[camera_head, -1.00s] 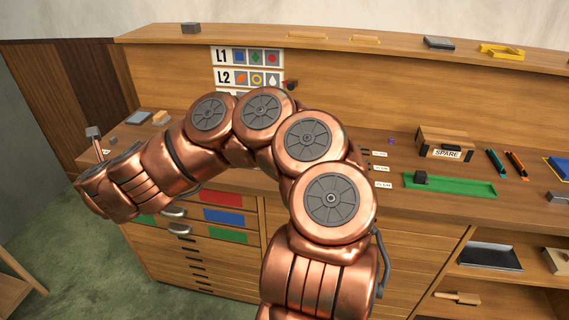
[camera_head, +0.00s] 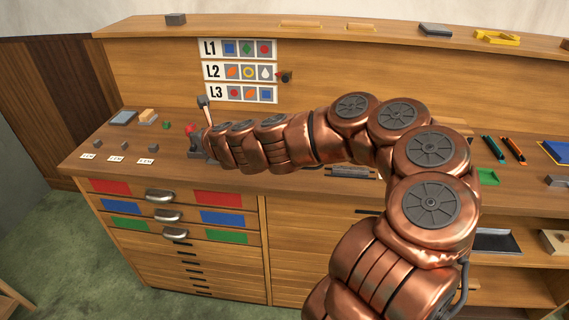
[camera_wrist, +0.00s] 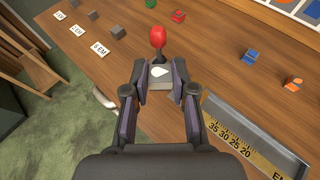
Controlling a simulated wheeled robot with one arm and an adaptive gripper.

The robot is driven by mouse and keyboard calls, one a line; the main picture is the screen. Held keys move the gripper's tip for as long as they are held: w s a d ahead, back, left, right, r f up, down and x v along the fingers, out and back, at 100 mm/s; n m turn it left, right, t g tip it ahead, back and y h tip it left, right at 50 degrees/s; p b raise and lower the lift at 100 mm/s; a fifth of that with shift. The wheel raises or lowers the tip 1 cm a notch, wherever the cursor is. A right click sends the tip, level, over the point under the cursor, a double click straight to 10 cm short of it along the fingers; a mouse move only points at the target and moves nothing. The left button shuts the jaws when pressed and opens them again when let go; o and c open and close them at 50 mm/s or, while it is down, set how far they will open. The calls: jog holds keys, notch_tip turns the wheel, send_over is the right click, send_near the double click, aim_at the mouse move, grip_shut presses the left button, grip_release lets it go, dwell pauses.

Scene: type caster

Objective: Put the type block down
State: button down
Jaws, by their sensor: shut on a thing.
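My gripper (camera_wrist: 160,82) is shut on a type block (camera_wrist: 160,74), a grey block with a white drop shape on its top face, seen in the wrist view. A red knob (camera_wrist: 157,38) stands just beyond the block on the wooden worktop. The view does not settle whether the block touches the worktop. In the head view my arm reaches left over the bench, and the gripper is mostly hidden behind it beside the red knob (camera_head: 188,128). The held block cannot be made out there.
In the wrist view, a metal tray with a yellow ruler (camera_wrist: 240,135) lies right of the gripper. Coloured type blocks (camera_wrist: 250,54) are scattered on the worktop. Grey blocks (camera_wrist: 118,32) with white labels stand at left. A chart (camera_head: 238,72) with rows L1 to L3 is on the back panel.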

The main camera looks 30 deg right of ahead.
jog(key=s+d+f+n+g+y+b, duration=0.1)
jog(key=s+d+f+n+g+y, duration=0.1)
jog(key=s+d+n+y, duration=0.45)
jog(key=s+d+f+n+g+y+b, duration=0.1)
jog(key=s+f+n+g+y+b, duration=0.15)
jog(key=s, duration=0.65)
jog(key=shift+y, duration=0.4)
jog(key=w+d+p, duration=0.1)
jog(key=w+d, duration=0.1)
jog(key=d, duration=0.2)
jog(key=w+d+p, duration=0.1)
jog(key=w+d, duration=0.1)
jog(key=d, duration=0.3)
jog(key=w+d+p, duration=0.1)
jog(key=w+d, duration=0.1)
jog(key=d, duration=0.3)
jog(key=shift+w+f+p, duration=0.1)
jog(key=shift+f+p, duration=0.6)
jog(key=shift+f, duration=1.35)
jog(key=shift+f, duration=0.6)
jog(key=c, duration=0.9)
grip_release()
jog(key=shift+f, duration=0.15)
jog(key=shift+c, duration=0.2)
jog(key=shift+d, duration=0.1)
